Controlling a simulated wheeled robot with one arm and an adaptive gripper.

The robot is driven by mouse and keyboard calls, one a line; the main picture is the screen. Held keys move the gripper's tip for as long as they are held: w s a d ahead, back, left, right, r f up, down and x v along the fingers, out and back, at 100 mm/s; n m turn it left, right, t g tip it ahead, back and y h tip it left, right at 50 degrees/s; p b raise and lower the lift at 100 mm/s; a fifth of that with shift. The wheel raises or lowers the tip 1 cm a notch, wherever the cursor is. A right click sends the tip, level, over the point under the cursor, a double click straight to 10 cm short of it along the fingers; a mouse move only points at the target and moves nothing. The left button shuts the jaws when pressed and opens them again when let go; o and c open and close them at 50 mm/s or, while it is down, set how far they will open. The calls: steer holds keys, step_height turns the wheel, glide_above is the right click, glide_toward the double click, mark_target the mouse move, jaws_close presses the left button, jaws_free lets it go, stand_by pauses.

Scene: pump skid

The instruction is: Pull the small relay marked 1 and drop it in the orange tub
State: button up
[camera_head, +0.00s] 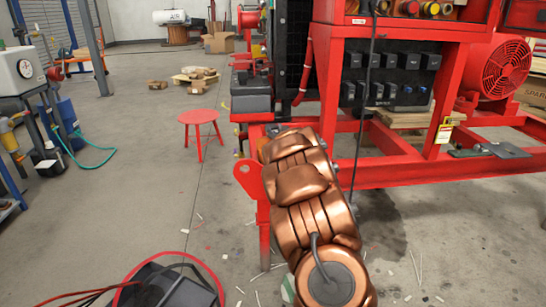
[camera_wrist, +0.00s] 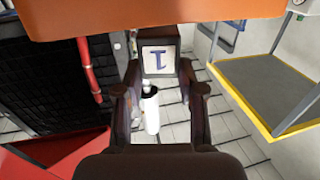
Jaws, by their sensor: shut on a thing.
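My gripper (camera_wrist: 160,80) is shut on a small dark block, the relay (camera_wrist: 160,62). The relay sits between the fingertips, with a white label facing the camera. The label bears a blue mark like a 1 seen upside down. An orange surface (camera_wrist: 160,16) crosses the top of the wrist view, close beyond the relay; it may be the orange tub, but only part shows. In the head view my copper arm hides the gripper, and no orange tub is clear. Rows of dark relays (camera_head: 392,92) sit on the black panel of the red skid.
The red skid frame (camera_head: 400,172) stands right of my arm. A red stool (camera_head: 200,117) stands left of it on open floor. The wrist view shows a red pipe (camera_wrist: 88,70), a yellow-edged grey platform (camera_wrist: 268,85) and a white cylinder (camera_wrist: 151,112) below.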

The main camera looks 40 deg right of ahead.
steer(key=shift+f+b, duration=1.05)
steer(key=shift+f, duration=0.55)
steer(key=o, duration=1.2)
steer(key=shift+o, duration=0.2)
steer(key=v, duration=1.2)
steer(key=shift+a+r, duration=0.1)
steer(key=shift+r, duration=0.1)
